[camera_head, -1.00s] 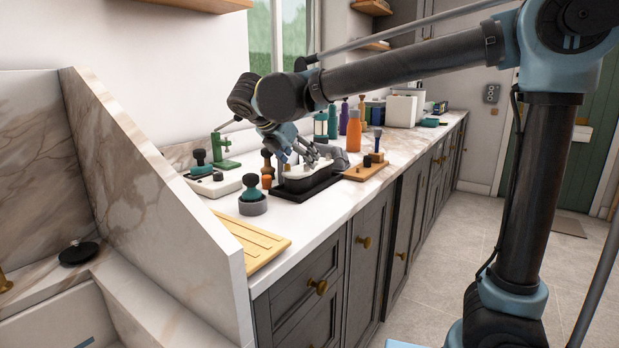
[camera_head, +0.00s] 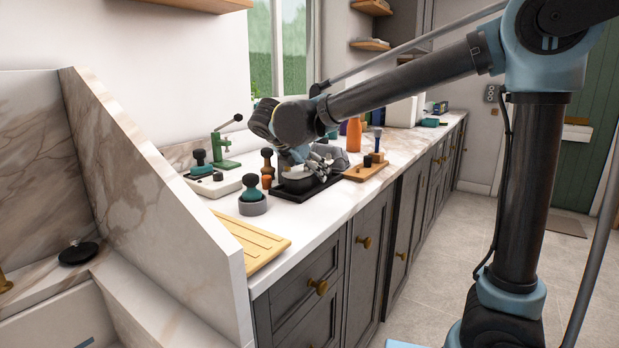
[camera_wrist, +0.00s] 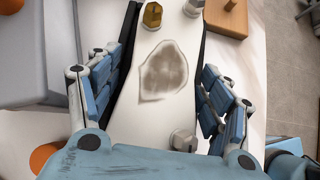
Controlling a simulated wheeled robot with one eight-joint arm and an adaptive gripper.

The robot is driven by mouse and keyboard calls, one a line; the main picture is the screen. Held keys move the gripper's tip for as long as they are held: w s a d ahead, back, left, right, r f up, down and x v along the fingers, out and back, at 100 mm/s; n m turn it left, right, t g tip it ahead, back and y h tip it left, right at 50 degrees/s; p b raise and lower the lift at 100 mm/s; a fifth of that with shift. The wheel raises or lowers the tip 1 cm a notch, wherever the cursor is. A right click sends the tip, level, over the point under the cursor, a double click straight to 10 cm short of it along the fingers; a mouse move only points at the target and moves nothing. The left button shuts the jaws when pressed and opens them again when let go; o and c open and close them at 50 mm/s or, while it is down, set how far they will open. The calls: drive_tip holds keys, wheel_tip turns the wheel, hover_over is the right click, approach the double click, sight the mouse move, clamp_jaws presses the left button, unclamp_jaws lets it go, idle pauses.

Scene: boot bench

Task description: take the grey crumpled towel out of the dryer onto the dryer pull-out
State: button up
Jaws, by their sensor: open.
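My gripper (camera_head: 318,160) is low over the counter, above a pale tub on a dark tray (camera_head: 318,190), and hides much of the tub. In the wrist view its two blue-padded fingers (camera_wrist: 163,90) are spread apart, with nothing pinched between them. Between them lies a white surface (camera_wrist: 135,120) bearing an irregular pale-edged, grey-brown mottled patch (camera_wrist: 165,70). I cannot tell whether this patch is the grey crumpled towel. I cannot pick out the dryer or its pull-out with certainty in either view.
A grey pot with a black-knobbed teal tool (camera_head: 252,205) stands left of the tray. A wooden block board (camera_head: 366,170) is right of it, and an orange bottle (camera_head: 354,135) behind. A yellow wooden board (camera_head: 250,240) lies at the near edge beside a marble partition (camera_head: 165,185).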

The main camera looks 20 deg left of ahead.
drive_tip(key=c, duration=1.2)
drive_tip(key=shift+c, duration=0.2)
